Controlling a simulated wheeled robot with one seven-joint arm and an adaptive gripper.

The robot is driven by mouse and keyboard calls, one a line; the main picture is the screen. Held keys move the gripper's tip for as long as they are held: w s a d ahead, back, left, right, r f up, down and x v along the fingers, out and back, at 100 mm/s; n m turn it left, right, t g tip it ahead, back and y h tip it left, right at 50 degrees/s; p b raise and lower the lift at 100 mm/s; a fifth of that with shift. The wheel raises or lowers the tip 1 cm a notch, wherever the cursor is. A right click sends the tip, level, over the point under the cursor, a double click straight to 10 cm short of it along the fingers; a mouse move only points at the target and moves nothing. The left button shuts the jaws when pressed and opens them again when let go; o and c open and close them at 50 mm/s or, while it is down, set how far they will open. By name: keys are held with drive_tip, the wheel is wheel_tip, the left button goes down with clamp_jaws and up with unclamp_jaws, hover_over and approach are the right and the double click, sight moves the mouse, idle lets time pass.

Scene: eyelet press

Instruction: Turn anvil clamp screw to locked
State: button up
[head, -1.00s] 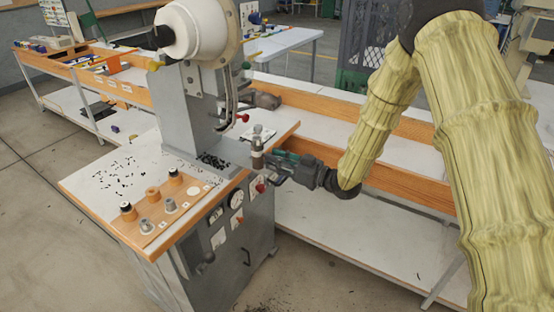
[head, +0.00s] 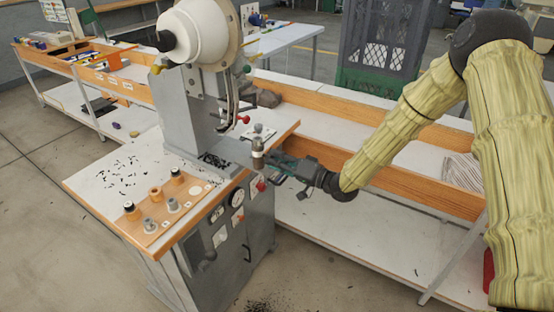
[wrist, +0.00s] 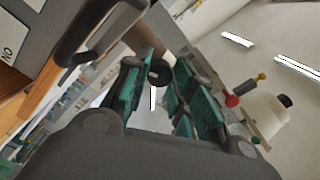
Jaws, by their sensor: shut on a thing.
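The anvil post (head: 258,150) stands upright at the right end of the press arm in the head view. It has a metal top and a brownish lower part. My gripper (head: 276,164) reaches in from the right, its green-padded fingers beside the post. In the wrist view my gripper (wrist: 157,82) is shut on a small dark round end, which looks like the clamp screw (wrist: 158,72). The fingers hide most of the screw in the head view. I cannot tell its angle or any lock mark.
The press head (head: 200,32) stands above, with a red-knobbed lever (head: 242,119). An orange board (head: 158,218) with several eyelet parts lies on the press table. A gauge (head: 237,197) and a red button (head: 261,186) are below the post. A wood-edged bench (head: 390,170) runs behind my arm.

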drive_tip(key=m, duration=2.3)
drive_tip(key=shift+r+h, duration=0.2)
drive_tip(key=shift+h, duration=0.2)
drive_tip(key=shift+m, duration=0.3)
drive_tip(key=o, duration=1)
drive_tip(key=shift+o, duration=0.2)
drive_tip(key=v, duration=1.2)
drive_tip(key=shift+f, duration=0.2)
drive_tip(key=shift+s, duration=0.1)
